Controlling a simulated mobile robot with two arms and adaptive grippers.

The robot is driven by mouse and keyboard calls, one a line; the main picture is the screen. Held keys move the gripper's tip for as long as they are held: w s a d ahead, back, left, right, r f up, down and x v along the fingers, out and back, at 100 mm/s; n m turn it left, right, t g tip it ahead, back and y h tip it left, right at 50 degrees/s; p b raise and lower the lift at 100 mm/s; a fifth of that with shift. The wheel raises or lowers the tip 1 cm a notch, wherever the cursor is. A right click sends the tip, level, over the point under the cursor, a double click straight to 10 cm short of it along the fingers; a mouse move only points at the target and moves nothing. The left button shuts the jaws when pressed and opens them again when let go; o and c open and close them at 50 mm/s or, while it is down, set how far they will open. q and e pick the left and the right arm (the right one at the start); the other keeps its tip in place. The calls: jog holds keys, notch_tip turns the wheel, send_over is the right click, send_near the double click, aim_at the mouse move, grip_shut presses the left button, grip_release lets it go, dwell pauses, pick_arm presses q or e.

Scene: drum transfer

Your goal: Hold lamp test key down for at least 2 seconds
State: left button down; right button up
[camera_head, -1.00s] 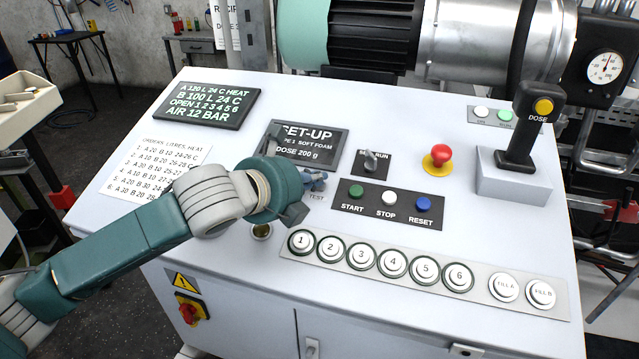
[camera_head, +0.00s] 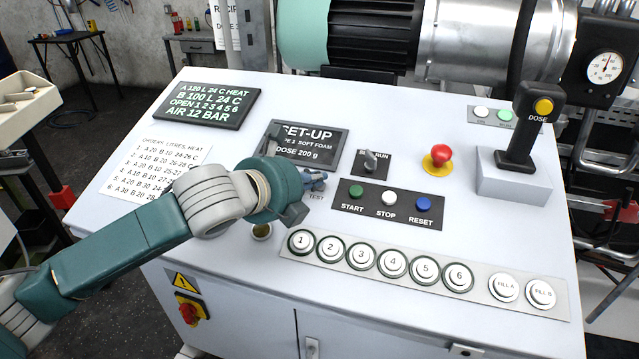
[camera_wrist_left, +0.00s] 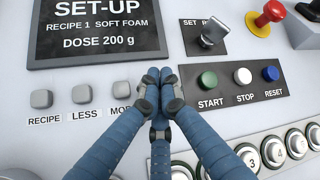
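The lamp test key is hidden behind my left gripper. Only the word TEST (camera_head: 316,197) shows in the head view, just below the fingertips. My left gripper (camera_head: 317,181) points down at the panel. In the left wrist view its fingers (camera_wrist_left: 158,78) are shut together with nothing between them. The tips are at the right end of the key row, just right of the partly covered MORE key (camera_wrist_left: 121,91). I cannot tell whether they touch or press the key down. My right gripper is not in view.
The RECIPE key (camera_wrist_left: 41,99) and LESS key (camera_wrist_left: 82,93) are left of the fingers. The green START button (camera_wrist_left: 208,80) and set/run switch (camera_wrist_left: 213,33) are close on the right. The numbered buttons (camera_head: 393,262) lie nearer the front edge. A red mushroom button (camera_head: 441,154) stands farther right.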

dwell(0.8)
pick_arm(q)
jog(key=shift+s+a+r+p, duration=0.1)
jog(key=shift+s+r+p, duration=0.2)
jog(key=shift+r+p, duration=0.65)
jog(key=shift+f, duration=0.15)
jog(key=shift+r+p, duration=0.45)
jog(key=shift+p, duration=0.15)
jog(key=r+p, duration=0.1)
jog(key=s+r+p, duration=0.1)
jog(key=r+p, duration=0.2)
jog(key=shift+s+a, duration=0.25)
jog(key=shift+f, duration=0.1)
